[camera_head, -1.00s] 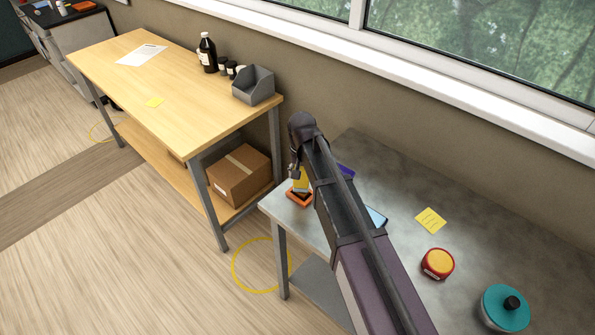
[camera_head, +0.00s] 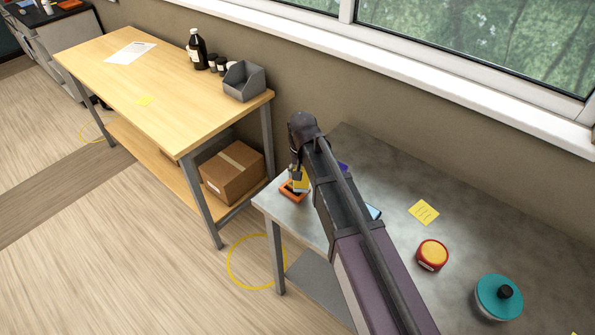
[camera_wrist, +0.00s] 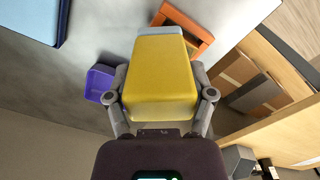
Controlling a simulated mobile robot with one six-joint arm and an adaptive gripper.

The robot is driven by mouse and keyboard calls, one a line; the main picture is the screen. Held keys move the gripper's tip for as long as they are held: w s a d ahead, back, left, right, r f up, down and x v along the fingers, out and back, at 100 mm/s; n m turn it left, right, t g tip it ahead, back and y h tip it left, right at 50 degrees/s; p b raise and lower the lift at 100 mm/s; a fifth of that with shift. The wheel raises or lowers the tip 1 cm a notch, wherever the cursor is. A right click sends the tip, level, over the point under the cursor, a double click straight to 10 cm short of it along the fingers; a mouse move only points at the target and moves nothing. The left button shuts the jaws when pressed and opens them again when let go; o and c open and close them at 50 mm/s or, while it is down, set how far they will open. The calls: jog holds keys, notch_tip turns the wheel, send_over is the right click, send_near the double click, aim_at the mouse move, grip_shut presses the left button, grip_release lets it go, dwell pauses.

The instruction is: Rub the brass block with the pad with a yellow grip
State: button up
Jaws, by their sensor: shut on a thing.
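My gripper (camera_wrist: 160,110) is shut on the yellow grip of a pad (camera_wrist: 160,75). The grip is a tapered yellow block, and a light grey edge of the pad shows at its far end. In the head view the pad (camera_head: 301,181) is at or just above an orange tray (camera_head: 287,193) near the left corner of the metal table. In the wrist view the orange tray (camera_wrist: 206,36) shows beyond the pad, partly covered by it. Contact cannot be told.
A purple container (camera_wrist: 100,82) and a blue flat thing (camera_wrist: 35,18) lie near the pad. On the metal table (camera_head: 390,180) stand a red jar with a yellow top (camera_head: 432,254), a teal lidded container (camera_head: 498,297) and a yellow note (camera_head: 424,212). A wooden bench (camera_head: 120,85) stands left.

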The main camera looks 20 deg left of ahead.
jog(key=shift+d, duration=0.15)
jog(key=shift+r+p, duration=3.05)
jog(key=shift+r+p, duration=1.5)
jog(key=shift+f, duration=0.1)
notch_tip(320, 180, down, 5)
jog(key=b, duration=0.4)
jog(key=shift+r+b, duration=0.2)
jog(key=shift+b, duration=0.2)
jog(key=shift+s, duration=0.1)
